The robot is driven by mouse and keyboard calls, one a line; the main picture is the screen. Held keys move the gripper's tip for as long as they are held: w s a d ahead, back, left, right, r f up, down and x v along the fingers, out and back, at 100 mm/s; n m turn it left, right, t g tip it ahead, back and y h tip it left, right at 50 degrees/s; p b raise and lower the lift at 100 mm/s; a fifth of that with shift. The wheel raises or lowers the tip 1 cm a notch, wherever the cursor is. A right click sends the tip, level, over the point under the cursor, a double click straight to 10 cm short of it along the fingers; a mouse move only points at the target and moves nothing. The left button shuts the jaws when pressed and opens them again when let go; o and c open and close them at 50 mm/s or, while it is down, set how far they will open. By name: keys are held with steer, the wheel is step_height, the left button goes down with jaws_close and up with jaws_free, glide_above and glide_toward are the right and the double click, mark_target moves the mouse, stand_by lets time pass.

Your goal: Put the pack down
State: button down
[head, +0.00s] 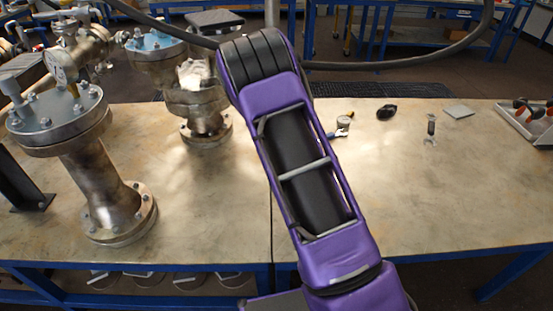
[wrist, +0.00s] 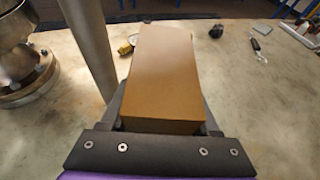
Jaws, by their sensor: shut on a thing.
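The pack (wrist: 163,75) is a plain brown box. In the wrist view my gripper (wrist: 162,112) is shut on it, with one dark finger along each side. The pack is over the pale worktop (wrist: 265,110). I cannot tell whether its underside touches the worktop or is clear of it. In the head view my purple arm reaches forward over the worktop (head: 400,200) and hides the gripper and the pack.
Two flanged metal vessels, a near one (head: 95,175) and a farther one (head: 205,100), stand at the left. Beyond the arm lie a small dark object (head: 387,112), a metal tool (head: 431,127), a flat grey plate (head: 459,111) and a tray (head: 541,137). The right front worktop is clear.

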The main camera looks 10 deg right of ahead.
steer(key=shift+m, duration=0.3)
steer(key=w+d+f+b, duration=0.1)
steer(key=w+d+f, duration=0.1)
steer(key=w+f, duration=0.2)
steer(key=w+d+f+b, duration=0.1)
steer(key=w+d+f, duration=0.1)
steer(key=f, duration=0.5)
steer(key=w+d+f+b, duration=0.1)
steer(key=w+d+f, duration=0.2)
steer(key=w+f, duration=0.2)
steer(key=shift+w+f, duration=0.3)
steer(key=shift+f, duration=0.1)
steer(key=shift+a+f+b, duration=0.1)
steer(key=shift+f+b, duration=0.3)
steer(key=shift+f, duration=1.7)
steer(key=shift+f, duration=0.15)
steer(key=shift+c, duration=0.6)
jaws_free()
